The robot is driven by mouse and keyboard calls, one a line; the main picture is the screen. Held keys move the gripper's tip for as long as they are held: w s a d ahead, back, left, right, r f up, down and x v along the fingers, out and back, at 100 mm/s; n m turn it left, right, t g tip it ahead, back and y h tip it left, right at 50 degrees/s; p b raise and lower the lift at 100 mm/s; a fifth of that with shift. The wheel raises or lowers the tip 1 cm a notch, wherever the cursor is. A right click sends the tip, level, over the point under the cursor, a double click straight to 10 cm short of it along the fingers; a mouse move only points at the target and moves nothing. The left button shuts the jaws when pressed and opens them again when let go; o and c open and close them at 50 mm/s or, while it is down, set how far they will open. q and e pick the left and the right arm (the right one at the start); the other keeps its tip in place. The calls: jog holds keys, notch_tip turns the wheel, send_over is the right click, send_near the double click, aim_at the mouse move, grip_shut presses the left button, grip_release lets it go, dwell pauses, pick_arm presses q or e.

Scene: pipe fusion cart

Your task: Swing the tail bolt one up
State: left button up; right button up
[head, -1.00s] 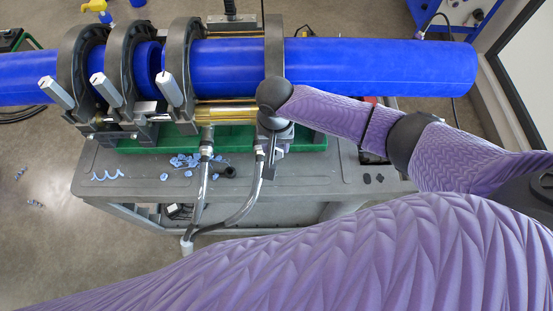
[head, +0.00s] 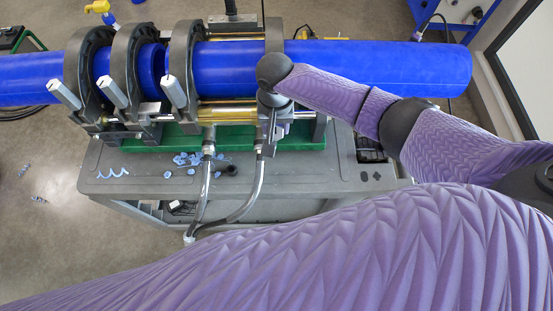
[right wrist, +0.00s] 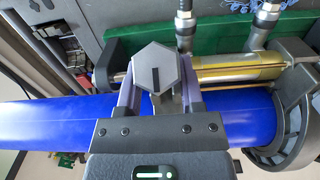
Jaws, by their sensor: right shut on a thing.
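The blue pipe (head: 360,68) lies across the clamp machine and also shows in the right wrist view (right wrist: 60,118). Several dark clamps hold it, and three pale bolt handles (head: 174,92) stick out toward me on the left. The rightmost clamp (head: 274,40) is partly hidden by my right arm. My right gripper (head: 270,122) is in front of the pipe at that clamp. In the right wrist view the gripper (right wrist: 157,85) is shut on a grey hexagonal bolt head (right wrist: 157,66), which stands over the pipe's edge. My left gripper is not in view.
A grey cart (head: 290,175) carries a green tray (head: 160,136), with blue shavings (head: 190,160) in front. Two hoses (head: 248,195) hang from a brass cylinder (right wrist: 225,70). Another clamp (right wrist: 288,115) is close to the gripper. Open floor (head: 35,240) is at left.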

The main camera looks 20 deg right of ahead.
jog(key=shift+w+d+r, duration=0.3)
jog(key=shift+w+r, duration=0.5)
jog(key=shift+w, duration=0.15)
jog(key=shift+w+d+r, duration=0.15)
jog(key=shift+w+r, duration=0.15)
jog(key=shift+w, duration=0.2)
jog(key=shift+w+d+r, duration=0.15)
jog(key=shift+w+r, duration=0.1)
jog(key=shift+w, duration=0.25)
jog(key=shift+w+d+b, duration=0.15)
jog(key=shift+w+b, duration=0.5)
jog(key=shift+b, duration=0.2)
jog(key=shift+w+d+r, duration=0.1)
jog(key=shift+w+r, duration=0.1)
jog(key=shift+w, duration=0.1)
jog(key=shift+w+r, duration=0.15)
jog(key=shift+r, duration=0.05)
